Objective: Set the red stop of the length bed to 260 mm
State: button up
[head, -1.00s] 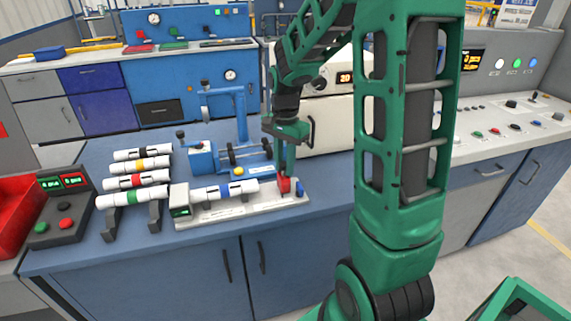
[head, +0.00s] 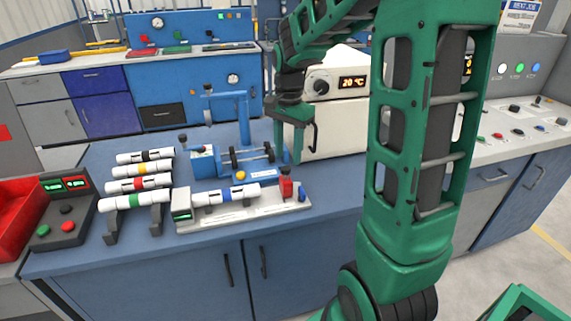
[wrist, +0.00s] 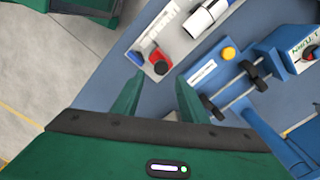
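The length bed (head: 250,213) is a long pale base on the blue bench, with a small dark readout at its left end, too small to read. The red stop (head: 286,188) stands near its right end, beside a blue knob (head: 302,191). A white pipe with a blue band (head: 226,195) lies on the bed, left of the stop. My gripper (head: 299,158) hangs above and behind the stop, apart from it. In the wrist view its fingers (wrist: 157,97) are spread and empty, with the red stop (wrist: 160,67) beyond their tips.
Several banded white pipes (head: 145,171) lie on a rack at the left, near a control box (head: 62,207). A blue fixture with dark rollers (head: 232,160) stands behind the bed. A white oven (head: 335,105) stands behind my gripper.

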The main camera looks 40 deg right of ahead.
notch_tip(320, 180, up, 5)
jog(key=shift+f, duration=0.15)
dwell(0.5)
jog(key=s+f+n, duration=0.2)
jog(key=s+n, duration=0.2)
jog(key=s, duration=0.9)
jog(key=s+f+n, duration=0.2)
jog(key=s+n, duration=0.2)
jog(key=s, duration=0.9)
jog(key=shift+s+d+f, duration=0.15)
jog(key=shift+d, duration=0.05)
jog(key=shift+w+f, duration=0.25)
jog(key=shift+w, duration=0.4)
